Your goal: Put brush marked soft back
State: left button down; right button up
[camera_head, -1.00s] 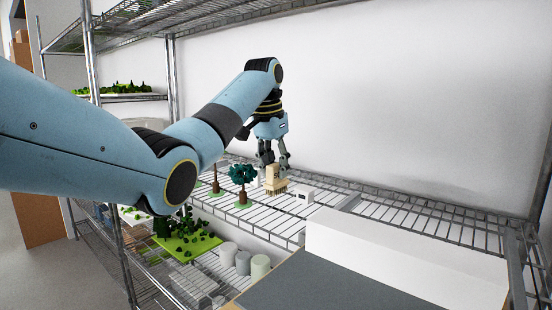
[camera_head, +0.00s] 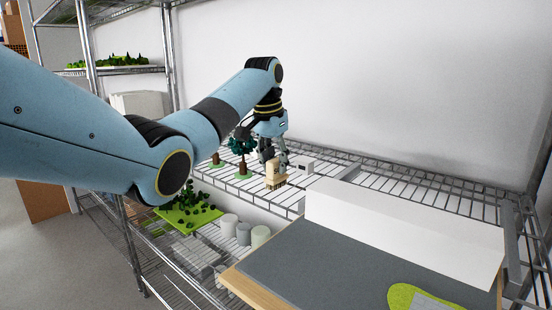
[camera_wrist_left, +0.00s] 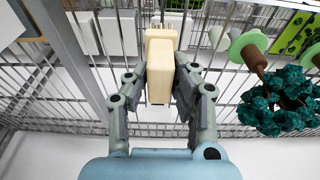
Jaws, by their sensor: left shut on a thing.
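A cream, block-like thing (camera_head: 274,175) with a dark mark on it is at the wire shelf in the head view. It may be the brush, but I cannot read its marking. My left gripper (camera_head: 275,157) points down and is shut on it. In the left wrist view the cream thing (camera_wrist_left: 160,68) stands between the two fingers of my left gripper (camera_wrist_left: 162,85). I cannot tell whether it touches the shelf. My right gripper is not in view.
Model trees (camera_head: 241,160) stand left of the gripper, and a small white box (camera_head: 303,166) sits just right of it. A green landscape piece (camera_head: 188,214) and several cylinders (camera_head: 243,234) are lower down. A grey board (camera_head: 340,262) and white panel (camera_head: 400,235) fill the right foreground.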

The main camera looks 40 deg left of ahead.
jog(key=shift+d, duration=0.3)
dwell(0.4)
pick_arm(q)
jog(key=shift+f, duration=0.25)
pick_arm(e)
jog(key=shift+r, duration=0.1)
pick_arm(q)
jog(key=c, duration=1)
grip_release()
jog(key=shift+c, duration=0.2)
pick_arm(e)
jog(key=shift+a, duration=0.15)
pick_arm(q)
jog(key=r, duration=0.3)
jog(key=s+r, duration=0.1)
jog(key=r, duration=0.3)
jog(key=shift+s+r, duration=0.2)
jog(key=shift+f, duration=0.1)
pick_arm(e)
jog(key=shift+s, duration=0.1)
